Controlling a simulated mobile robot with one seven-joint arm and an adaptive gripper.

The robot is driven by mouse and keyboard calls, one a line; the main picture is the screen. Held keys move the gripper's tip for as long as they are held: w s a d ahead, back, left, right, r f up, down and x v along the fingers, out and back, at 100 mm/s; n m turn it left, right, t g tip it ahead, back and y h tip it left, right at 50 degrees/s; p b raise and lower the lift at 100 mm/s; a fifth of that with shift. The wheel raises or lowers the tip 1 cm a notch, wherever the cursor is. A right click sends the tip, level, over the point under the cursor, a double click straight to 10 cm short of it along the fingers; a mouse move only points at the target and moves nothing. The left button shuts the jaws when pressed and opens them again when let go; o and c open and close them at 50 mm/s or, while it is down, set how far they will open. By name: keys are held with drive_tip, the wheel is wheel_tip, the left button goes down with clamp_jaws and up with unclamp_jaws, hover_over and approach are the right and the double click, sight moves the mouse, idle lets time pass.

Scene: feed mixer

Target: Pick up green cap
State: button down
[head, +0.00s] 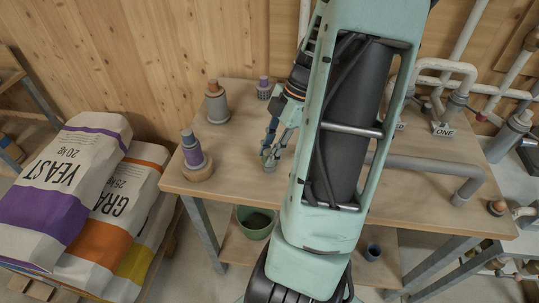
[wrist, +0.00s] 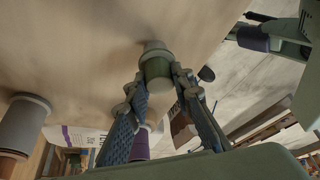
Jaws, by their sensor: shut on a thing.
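The green cap (wrist: 157,70) shows in the wrist view as a short olive-green cylinder with a paler grey-tan end. My gripper (wrist: 157,85) is shut on it, one finger on each side. In the head view my gripper (head: 270,155) is low over the middle-left of the table, with the cap mostly hidden between the fingertips. The cap's far end is close to the tabletop; I cannot tell whether it touches.
Grey pipework (head: 430,167) lies at right. A green bucket (head: 254,232) is below.

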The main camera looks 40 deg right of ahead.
drive_tip(key=r, duration=0.2)
drive_tip(key=shift+s+r, duration=0.2)
drive_tip(key=shift+r, duration=0.15)
drive_tip(key=s+r, duration=0.9)
drive_tip(key=s, duration=0.4)
drive_tip(key=shift+s+a+r, duration=0.15)
drive_tip(key=shift+s+r, duration=0.05)
drive_tip(key=shift+s, duration=0.15)
drive_tip(key=c, duration=2.5)
unclamp_jaws()
clamp_jaws()
